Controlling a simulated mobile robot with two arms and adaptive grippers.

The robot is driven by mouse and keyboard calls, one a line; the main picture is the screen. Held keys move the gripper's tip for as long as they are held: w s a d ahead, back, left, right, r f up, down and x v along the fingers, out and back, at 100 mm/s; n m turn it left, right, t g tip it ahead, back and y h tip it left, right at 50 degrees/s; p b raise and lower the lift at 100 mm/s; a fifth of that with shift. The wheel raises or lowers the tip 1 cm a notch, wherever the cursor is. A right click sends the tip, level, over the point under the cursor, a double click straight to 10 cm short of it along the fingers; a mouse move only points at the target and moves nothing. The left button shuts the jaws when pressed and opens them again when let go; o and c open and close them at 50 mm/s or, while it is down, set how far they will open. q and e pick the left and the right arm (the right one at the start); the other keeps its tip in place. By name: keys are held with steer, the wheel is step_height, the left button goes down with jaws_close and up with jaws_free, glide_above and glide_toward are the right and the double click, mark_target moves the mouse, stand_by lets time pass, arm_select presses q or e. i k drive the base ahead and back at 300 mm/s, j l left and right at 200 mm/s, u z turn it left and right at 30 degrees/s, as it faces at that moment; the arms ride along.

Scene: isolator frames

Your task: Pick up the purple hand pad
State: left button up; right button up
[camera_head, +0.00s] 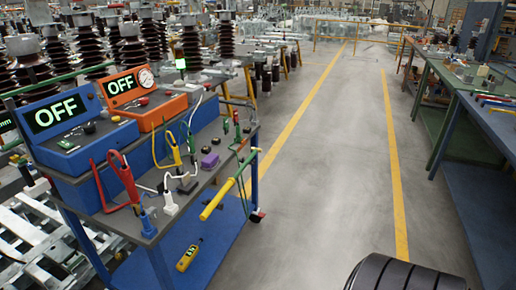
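The purple hand pad (210,161) is a small purple block lying on the grey top of a blue cart (228,160), right of centre on that top. It sits near a black-and-grey block (187,185) with a white cable, and behind the yellow handle of a long rod. No gripper touches it. Neither my left nor my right gripper shows in the head view.
A blue box (60,130) and an orange box (140,97), both reading OFF, stand on the cart. Red, yellow, green, blue and white clamps lie nearby. A yellow-handled rod (217,199) juts past the cart's right edge. The aisle floor (325,170) is clear. Workbenches line the right.

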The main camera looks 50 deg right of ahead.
mark_target(211, 161)
steer(key=z, duration=1.25)
steer(key=u, duration=1.25)
steer(key=i+l, duration=0.25)
steer(key=l, duration=0.15)
steer(key=i+l, duration=0.2)
steer(key=l, duration=0.2)
